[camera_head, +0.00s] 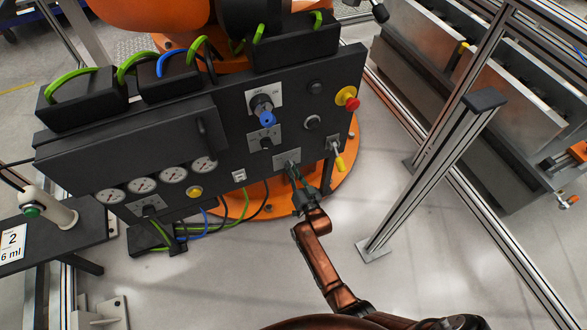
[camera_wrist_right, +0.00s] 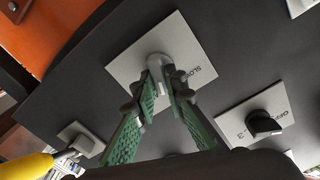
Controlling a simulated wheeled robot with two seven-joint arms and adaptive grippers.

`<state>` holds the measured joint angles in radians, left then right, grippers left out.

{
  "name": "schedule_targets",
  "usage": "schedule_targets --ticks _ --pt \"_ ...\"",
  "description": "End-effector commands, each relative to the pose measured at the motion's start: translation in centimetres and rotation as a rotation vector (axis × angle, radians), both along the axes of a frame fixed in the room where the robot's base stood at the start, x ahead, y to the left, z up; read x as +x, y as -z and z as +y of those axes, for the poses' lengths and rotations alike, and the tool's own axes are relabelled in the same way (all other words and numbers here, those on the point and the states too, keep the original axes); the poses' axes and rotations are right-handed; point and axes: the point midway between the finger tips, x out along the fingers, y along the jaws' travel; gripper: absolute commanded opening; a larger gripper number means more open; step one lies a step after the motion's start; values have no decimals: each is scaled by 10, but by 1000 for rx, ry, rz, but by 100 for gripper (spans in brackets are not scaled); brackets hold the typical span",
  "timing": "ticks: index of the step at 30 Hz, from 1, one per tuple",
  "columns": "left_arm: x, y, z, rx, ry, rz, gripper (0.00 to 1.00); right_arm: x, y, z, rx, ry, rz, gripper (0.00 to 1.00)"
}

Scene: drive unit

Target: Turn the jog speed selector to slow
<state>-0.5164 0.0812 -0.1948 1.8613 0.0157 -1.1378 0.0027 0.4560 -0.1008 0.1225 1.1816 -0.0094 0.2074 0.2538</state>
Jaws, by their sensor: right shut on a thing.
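The jog speed selector is a small grey knob (camera_wrist_right: 158,64) on a light square plate (camera_wrist_right: 125,67) lettered SLOW. In the head view the selector plate (camera_head: 284,158) is on the lower right of the dark panel. My right gripper (camera_wrist_right: 165,88) is shut on the knob, with one green finger on each side of it. The fingers hide part of the knob, so its exact pointing direction is hard to tell. In the head view my right gripper (camera_head: 295,172) reaches up to the plate from below. My left gripper is not in view.
A black rotary knob (camera_wrist_right: 264,124) on a plate lettered OFF and 3 is close by. A yellow-handled lever (camera_head: 340,162) and a red emergency button (camera_head: 348,99) are to the right. A row of gauges (camera_head: 143,185) is at left. Metal framing (camera_head: 430,170) stands right of my arm.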

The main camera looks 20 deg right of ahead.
Motion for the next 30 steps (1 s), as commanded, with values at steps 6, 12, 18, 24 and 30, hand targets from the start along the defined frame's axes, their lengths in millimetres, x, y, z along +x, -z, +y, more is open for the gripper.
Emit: schedule_targets --ticks 6,12,18,24,30 --pt "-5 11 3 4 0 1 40 0 0 0 -206 1 -7 0" --pt "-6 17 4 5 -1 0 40 0 0 2 -397 1 -12 0" --pt "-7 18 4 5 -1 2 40 0 1 2 -586 0 -18 0" --pt "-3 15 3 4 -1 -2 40 -1 3 3 -771 0 -23 0" --pt "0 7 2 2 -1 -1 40 -1 3 4 -931 -1 -29 0"
